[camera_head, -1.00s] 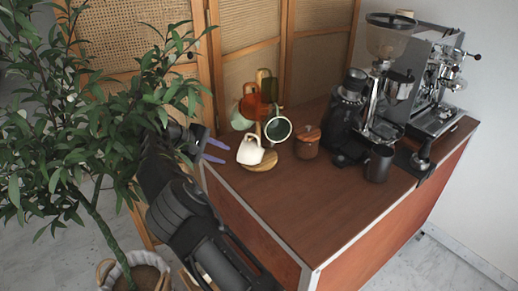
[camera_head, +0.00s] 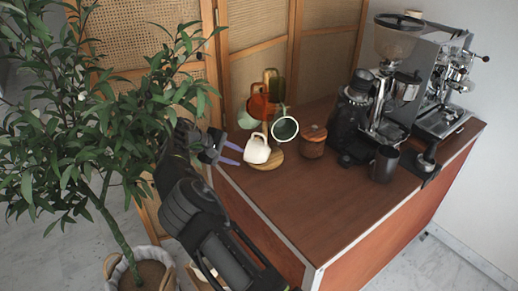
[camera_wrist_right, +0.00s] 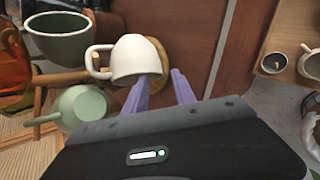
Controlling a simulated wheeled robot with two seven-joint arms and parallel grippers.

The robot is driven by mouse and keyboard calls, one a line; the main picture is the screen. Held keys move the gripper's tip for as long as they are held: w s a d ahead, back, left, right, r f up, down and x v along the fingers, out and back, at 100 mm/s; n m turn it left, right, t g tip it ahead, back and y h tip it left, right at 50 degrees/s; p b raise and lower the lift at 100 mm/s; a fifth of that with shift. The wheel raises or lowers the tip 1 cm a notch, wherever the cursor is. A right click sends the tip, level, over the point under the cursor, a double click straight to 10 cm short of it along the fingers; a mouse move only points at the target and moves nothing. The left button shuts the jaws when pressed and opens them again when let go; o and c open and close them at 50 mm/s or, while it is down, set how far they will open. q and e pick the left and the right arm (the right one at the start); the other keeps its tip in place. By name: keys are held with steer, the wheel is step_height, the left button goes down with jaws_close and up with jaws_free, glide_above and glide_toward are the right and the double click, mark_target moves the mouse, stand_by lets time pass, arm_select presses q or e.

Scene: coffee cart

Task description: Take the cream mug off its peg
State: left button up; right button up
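The cream mug (camera_head: 257,150) hangs tilted on the wooden mug stand, low above its round base (camera_head: 270,161). It also shows in the right wrist view (camera_wrist_right: 137,58), with its handle to the left. My right gripper (camera_head: 233,154) is open and empty, just left of the mug in the head view. In the right wrist view its two purple fingers (camera_wrist_right: 160,88) point toward the mug; the left fingertip overlaps the mug's lower edge, and I cannot tell whether it touches. The mug's peg is hardly visible. My left gripper is not in view.
A dark green mug (camera_head: 284,129), an orange mug (camera_head: 259,106) and a pale green mug (camera_wrist_right: 82,106) hang on the same stand. A lidded wooden jar (camera_head: 313,141) stands to its right, before the grinder (camera_head: 355,110). A leafy plant (camera_head: 90,130) crowds my arm on the left.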

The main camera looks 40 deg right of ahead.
steer(key=p+x, duration=0.1)
steer(key=x, duration=0.2)
steer(key=shift+d+f, duration=0.2)
steer(key=shift+d, duration=0.05)
steer(key=shift+c, duration=0.3)
jaws_close()
steer(key=shift+r, duration=0.1)
stand_by(1.1)
